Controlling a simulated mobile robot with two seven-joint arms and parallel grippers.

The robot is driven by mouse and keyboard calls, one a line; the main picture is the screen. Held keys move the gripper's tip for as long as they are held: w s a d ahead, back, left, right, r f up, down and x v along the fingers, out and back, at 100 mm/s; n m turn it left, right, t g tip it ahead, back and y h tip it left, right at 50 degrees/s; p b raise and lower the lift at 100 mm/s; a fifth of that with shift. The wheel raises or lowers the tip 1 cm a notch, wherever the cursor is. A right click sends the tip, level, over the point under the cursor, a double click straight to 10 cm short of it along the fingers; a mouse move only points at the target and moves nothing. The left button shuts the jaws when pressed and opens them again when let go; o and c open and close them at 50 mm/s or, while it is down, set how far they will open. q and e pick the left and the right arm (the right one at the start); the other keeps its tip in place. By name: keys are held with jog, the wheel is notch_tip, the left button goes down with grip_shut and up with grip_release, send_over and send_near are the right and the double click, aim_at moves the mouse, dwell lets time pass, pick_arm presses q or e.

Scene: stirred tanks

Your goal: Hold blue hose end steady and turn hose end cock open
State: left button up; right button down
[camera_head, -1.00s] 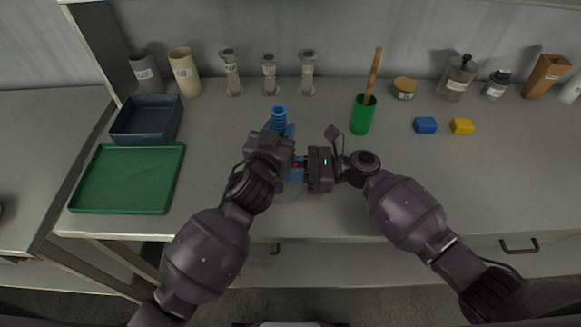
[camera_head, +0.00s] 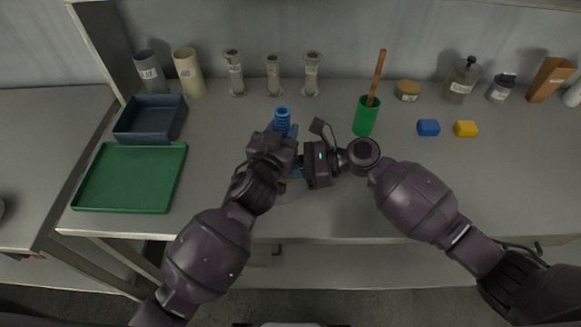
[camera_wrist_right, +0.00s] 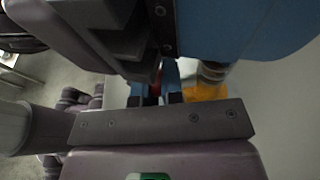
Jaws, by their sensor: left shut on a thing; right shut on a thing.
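The blue hose end (camera_head: 283,121) shows in the head view as a ribbed blue piece standing up behind my left gripper (camera_head: 284,146). My left gripper is shut on it, with the grip itself mostly hidden by the wrist. My right gripper (camera_head: 299,168) comes in from the right, close beside the left one, and is shut on a small part low on the hose end. In the right wrist view, a bit of red (camera_wrist_right: 154,96), apparently the cock, shows by my right gripper's blue fingertips (camera_wrist_right: 160,90). The cock's angle cannot be told.
A green cup (camera_head: 365,117) with a wooden-handled tool stands right of the grippers. A green tray (camera_head: 128,205) and a dark blue bin (camera_head: 150,139) lie left. Blue (camera_head: 428,127) and yellow (camera_head: 465,128) blocks lie right. The bench front edge is close below the grippers.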

jog(key=c, duration=1.5)
grip_release()
jog(key=v, duration=1.2)
jog(key=shift+r, duration=0.1)
jog(key=shift+o, duration=0.4)
